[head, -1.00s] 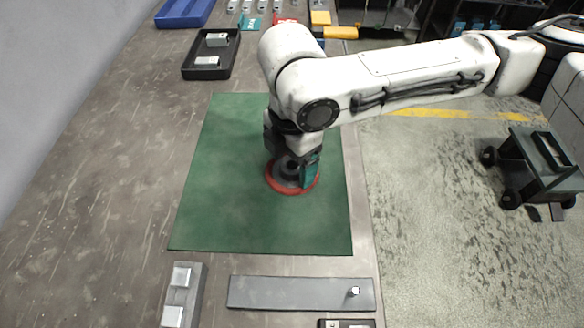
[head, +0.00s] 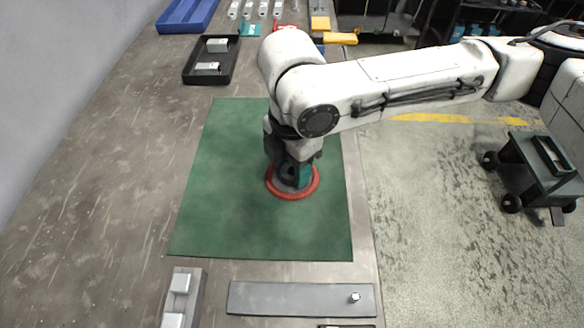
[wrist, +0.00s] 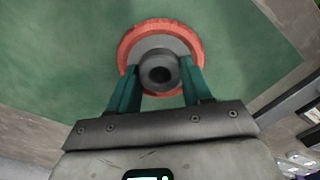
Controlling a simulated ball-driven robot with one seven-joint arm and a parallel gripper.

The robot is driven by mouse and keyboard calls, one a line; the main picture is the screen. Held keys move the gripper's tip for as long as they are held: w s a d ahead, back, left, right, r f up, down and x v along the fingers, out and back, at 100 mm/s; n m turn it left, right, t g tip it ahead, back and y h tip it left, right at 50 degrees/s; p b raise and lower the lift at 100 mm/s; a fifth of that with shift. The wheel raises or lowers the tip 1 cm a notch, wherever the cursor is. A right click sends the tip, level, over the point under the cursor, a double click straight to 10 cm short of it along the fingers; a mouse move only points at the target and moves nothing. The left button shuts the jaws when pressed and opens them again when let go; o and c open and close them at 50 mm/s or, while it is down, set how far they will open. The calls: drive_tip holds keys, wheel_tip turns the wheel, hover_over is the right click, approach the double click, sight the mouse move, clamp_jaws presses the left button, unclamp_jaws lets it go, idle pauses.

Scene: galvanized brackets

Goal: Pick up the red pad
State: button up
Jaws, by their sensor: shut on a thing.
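The red pad (head: 293,195) is a round red disc with a grey top and a dark central hub. It lies on the green mat (head: 232,215) under my gripper (head: 292,174). In the wrist view the pad (wrist: 129,46) shows its red rim, and the dark hub (wrist: 159,73) stands between my gripper's teal fingers (wrist: 157,88). The fingers are shut on the hub from both sides. Whether the pad touches the mat or is slightly raised I cannot tell. In the head view my arm and fingers hide part of the pad.
A grey plate (head: 290,298) with a small bright piece and a bracket block (head: 183,296) lie at the mat's near edge. A black tray (head: 210,73) holding small metal parts and a blue bin (head: 187,15) are farther back. Bare table lies left of the mat.

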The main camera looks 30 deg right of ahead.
sight(292, 170)
drive_tip(key=shift+r, duration=0.15)
drive_tip(key=shift+r, duration=0.25)
wheel_tip(292, 170, up, 2)
drive_tip(key=shift+r+p, duration=0.25)
drive_tip(key=shift+p, duration=0.05)
drive_tip(key=s+d+r+b, duration=0.1)
drive_tip(key=s+r+b, duration=0.8)
drive_tip(key=s+b, duration=0.3)
drive_tip(key=shift+s+d+r, duration=0.2)
drive_tip(key=shift+s+r, duration=0.15)
drive_tip(key=shift+s, duration=0.6)
